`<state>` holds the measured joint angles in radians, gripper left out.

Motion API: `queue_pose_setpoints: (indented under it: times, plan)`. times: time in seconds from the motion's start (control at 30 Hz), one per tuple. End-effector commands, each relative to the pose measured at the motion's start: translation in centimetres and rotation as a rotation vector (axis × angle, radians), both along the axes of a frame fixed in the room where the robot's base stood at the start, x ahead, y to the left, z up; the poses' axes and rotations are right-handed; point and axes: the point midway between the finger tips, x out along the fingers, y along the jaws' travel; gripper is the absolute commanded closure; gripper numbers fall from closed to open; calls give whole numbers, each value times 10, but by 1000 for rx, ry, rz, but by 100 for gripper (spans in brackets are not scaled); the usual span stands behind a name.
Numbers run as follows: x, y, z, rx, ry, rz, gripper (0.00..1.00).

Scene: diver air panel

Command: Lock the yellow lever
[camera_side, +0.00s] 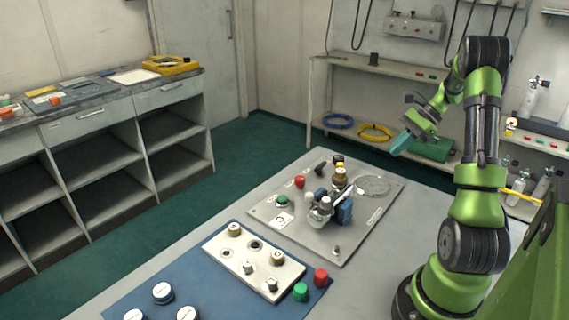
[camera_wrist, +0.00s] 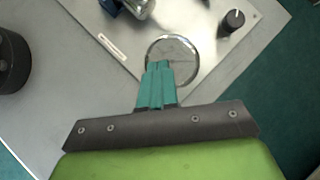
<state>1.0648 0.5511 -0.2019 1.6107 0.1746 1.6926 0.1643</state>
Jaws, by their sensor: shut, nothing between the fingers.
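My gripper (camera_side: 402,142) is raised above the right end of the grey panel (camera_side: 345,245) in the side view. Its teal fingers (camera_wrist: 158,72) are together and empty in the wrist view. There they overlap the panel's round clear dial (camera_wrist: 180,47), which also shows in the side view (camera_side: 373,186). A small yellow part (camera_side: 340,165), too small to tell clearly as the lever, sits at the panel's far edge behind a brass-coloured fitting (camera_side: 339,178). I cannot make out a yellow lever in the wrist view.
The panel also carries a red knob (camera_side: 299,182), a green knob (camera_side: 283,200), a blue block (camera_side: 345,212) and a black knob (camera_wrist: 232,20). A white board (camera_side: 222,247) with fittings lies on a blue mat (camera_side: 150,284). Loose red and green caps stand near it.

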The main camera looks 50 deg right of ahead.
Motion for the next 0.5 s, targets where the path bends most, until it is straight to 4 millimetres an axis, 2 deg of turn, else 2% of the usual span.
queue_pose_setpoints:
  times: [0.03, 0.1, 0.2, 0.5]
  plan:
    - [-1, -12, -1, 51, -5, -54, 100]
    - [7, -16, 8, 101, -23, -89, 100]
    - [15, -15, 23, 142, -46, -113, 100]
    - [17, -10, 27, 176, -46, -126, 100]
